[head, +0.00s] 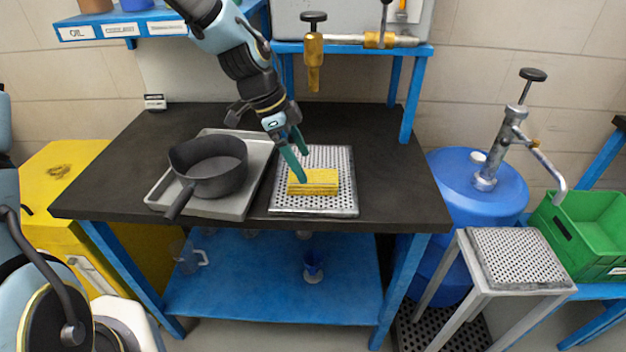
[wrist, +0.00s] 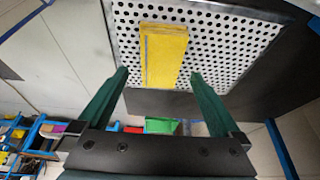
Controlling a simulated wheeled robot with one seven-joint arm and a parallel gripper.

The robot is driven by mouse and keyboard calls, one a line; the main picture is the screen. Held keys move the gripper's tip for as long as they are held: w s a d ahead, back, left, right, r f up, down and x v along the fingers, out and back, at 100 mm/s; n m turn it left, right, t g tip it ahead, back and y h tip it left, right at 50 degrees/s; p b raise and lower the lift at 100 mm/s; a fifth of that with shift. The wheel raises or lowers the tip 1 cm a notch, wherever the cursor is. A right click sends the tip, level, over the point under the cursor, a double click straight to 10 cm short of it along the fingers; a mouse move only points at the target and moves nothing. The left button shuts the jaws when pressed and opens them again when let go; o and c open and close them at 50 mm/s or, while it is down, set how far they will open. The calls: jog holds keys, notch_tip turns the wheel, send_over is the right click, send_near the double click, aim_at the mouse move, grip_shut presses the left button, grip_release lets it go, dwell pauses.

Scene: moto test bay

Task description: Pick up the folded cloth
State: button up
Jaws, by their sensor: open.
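The folded yellow cloth (head: 318,182) lies on a perforated metal tray (head: 338,208) on the black bench top. In the wrist view the cloth (wrist: 164,52) is a flat, layered strip, lying lengthwise ahead of the gripper. My gripper (head: 303,166) is open, with its green fingers pointing down at the cloth's left part in the head view. In the wrist view my gripper (wrist: 160,75) has one fingertip to each side of the cloth's near end, with gaps on both sides. Nothing is held. I cannot tell the exact height of the fingertips above the tray.
A dark pan (head: 210,165) sits on a grey tray (head: 240,207) left of the cloth. A blue drum (head: 450,180) with a pump is to the right. The bench's right part is clear.

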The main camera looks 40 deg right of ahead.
aim_at(309, 177)
jog(key=p+x, duration=0.1)
jog(key=x, duration=0.3)
jog(key=shift+f+p, duration=0.35)
jog(key=shift+f, duration=0.1)
jog(key=shift+c, duration=0.2)
jog(key=c, duration=1.1)
